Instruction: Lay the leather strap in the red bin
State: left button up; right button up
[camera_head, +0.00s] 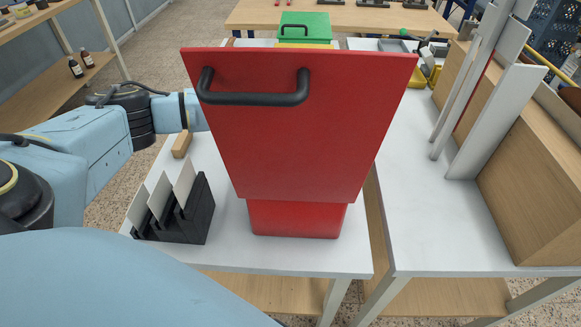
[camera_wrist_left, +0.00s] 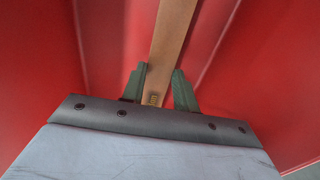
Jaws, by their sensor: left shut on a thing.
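The red bin (camera_head: 295,220) stands on the white table in the head view. Its red lid (camera_head: 290,130), with a black handle, is raised and faces me, hiding the bin's opening. My left arm reaches in from the left behind the lid, so its gripper is hidden in the head view. In the left wrist view my left gripper (camera_wrist_left: 158,88) is shut on the tan leather strap (camera_wrist_left: 172,35). The strap extends away from the fingers, with red surfaces (camera_wrist_left: 245,75) on both sides. I cannot tell whether the strap touches them. My right gripper is out of view.
A black rack (camera_head: 190,222) with pale upright plates stands left of the bin. A small wooden block (camera_head: 182,143) lies behind the rack. A green box (camera_head: 304,27) is beyond the lid. A wooden stand (camera_head: 535,190) with grey boards is at right; the right table's middle is clear.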

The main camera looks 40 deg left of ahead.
pick_arm(q)
jog(key=shift+f, duration=0.1)
jog(key=o, duration=1)
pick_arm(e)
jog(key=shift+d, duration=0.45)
pick_arm(q)
notch_tip(320, 180, up, 6)
jog(key=p, duration=0.3)
jog(key=shift+f+p, duration=0.1)
jog(key=shift+p, duration=0.25)
notch_tip(320, 180, up, 10)
jog(key=p, duration=0.6)
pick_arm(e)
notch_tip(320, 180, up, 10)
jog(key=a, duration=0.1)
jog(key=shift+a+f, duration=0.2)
